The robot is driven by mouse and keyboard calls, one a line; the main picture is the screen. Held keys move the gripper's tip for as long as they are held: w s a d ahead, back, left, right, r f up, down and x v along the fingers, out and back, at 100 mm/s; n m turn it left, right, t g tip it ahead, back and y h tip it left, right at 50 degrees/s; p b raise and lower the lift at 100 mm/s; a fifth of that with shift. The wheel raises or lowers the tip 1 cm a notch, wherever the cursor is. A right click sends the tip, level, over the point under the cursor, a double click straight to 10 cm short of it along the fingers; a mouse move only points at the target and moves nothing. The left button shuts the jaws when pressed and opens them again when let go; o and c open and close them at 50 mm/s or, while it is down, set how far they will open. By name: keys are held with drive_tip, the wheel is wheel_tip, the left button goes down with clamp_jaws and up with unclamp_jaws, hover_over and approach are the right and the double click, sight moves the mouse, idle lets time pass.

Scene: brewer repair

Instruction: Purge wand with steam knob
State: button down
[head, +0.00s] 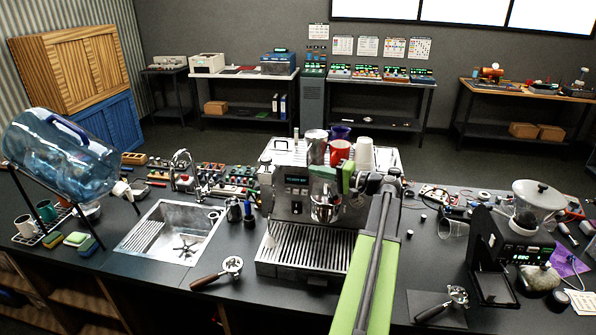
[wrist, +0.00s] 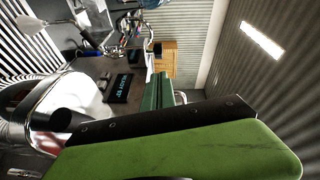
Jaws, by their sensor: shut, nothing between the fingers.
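The espresso machine (head: 290,212) stands on the counter in the middle of the head view, with a small lit display. A thin pale wand (head: 269,236) seems to hang at its left front. My gripper (head: 331,174) is at the upper right of the machine's front, shut and empty. In the wrist view its green fingers (wrist: 158,91) are together, in front of the machine's display (wrist: 120,88). A shiny metal jug-like piece (head: 326,207) shows below my gripper. I cannot make out the steam knob; my gripper and arm cover the machine's right front.
Cups (head: 339,151) stand on top of the machine. A portafilter (head: 222,270) lies left of the drip tray (head: 305,259), and another (head: 449,302) lies at the right. A sink (head: 172,233) is at the left. A grinder (head: 497,258) stands at the right.

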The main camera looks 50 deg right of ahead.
drive_tip(key=x, duration=1.1)
drive_tip(key=shift+f, duration=0.2)
